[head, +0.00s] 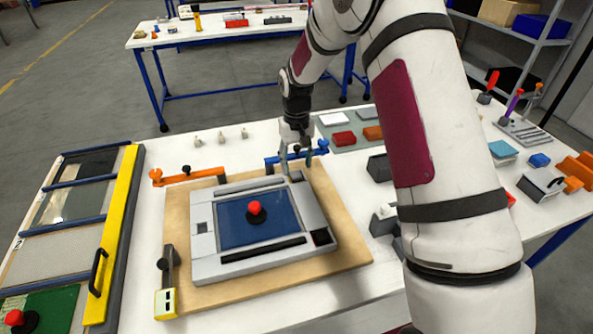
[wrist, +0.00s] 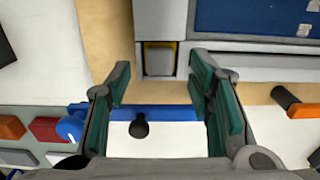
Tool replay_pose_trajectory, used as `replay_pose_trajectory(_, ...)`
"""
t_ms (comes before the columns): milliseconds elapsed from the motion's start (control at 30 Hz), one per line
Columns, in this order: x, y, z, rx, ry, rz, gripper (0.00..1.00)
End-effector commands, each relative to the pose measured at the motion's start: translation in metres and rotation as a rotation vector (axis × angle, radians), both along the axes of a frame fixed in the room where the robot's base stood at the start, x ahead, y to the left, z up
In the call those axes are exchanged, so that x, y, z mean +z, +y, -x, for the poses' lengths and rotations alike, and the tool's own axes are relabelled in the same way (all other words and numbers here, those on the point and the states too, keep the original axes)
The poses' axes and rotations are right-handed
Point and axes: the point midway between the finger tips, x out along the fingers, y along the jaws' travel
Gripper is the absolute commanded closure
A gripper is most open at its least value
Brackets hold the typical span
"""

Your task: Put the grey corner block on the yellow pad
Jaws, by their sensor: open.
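A small grey corner block (wrist: 159,60) sits in a recess at the corner of a light grey frame. It also shows in the head view (head: 296,176), at the frame's far right corner. Thin yellow edges, seemingly of the yellow pad (wrist: 177,48), show beside and above the block in the wrist view; the rest of it is hidden. My gripper (head: 297,167) is open and empty, above the board's far edge by that corner. In the wrist view, its fingers (wrist: 160,80) are wide apart and the block appears beyond the gap between them, untouched.
The frame (head: 210,265) surrounds a blue panel with a red knob (head: 256,210) and lies on a wooden board (head: 345,255). A blue clamp (wrist: 165,113) is close to my fingers. An orange clamp (head: 190,176) stands left. Red and orange blocks lie to the right.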

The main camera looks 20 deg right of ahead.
Motion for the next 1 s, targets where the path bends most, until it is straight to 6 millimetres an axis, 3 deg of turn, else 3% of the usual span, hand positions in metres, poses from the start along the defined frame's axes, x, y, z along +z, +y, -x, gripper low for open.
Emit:
replay_pose_trajectory(100,0.028,0.000,-0.002,0.000,-0.006,0.000,0.52)
replay_pose_trajectory(300,0.064,0.000,-0.002,0.000,-0.003,0.000,0.52)
replay_pose_trajectory(667,0.106,0.000,0.008,0.002,-0.018,0.004,0.52)
replay_pose_trajectory(767,0.135,0.000,0.025,0.004,-0.050,0.010,0.52)
replay_pose_trajectory(1000,0.212,0.000,0.097,0.007,-0.156,0.026,0.52)
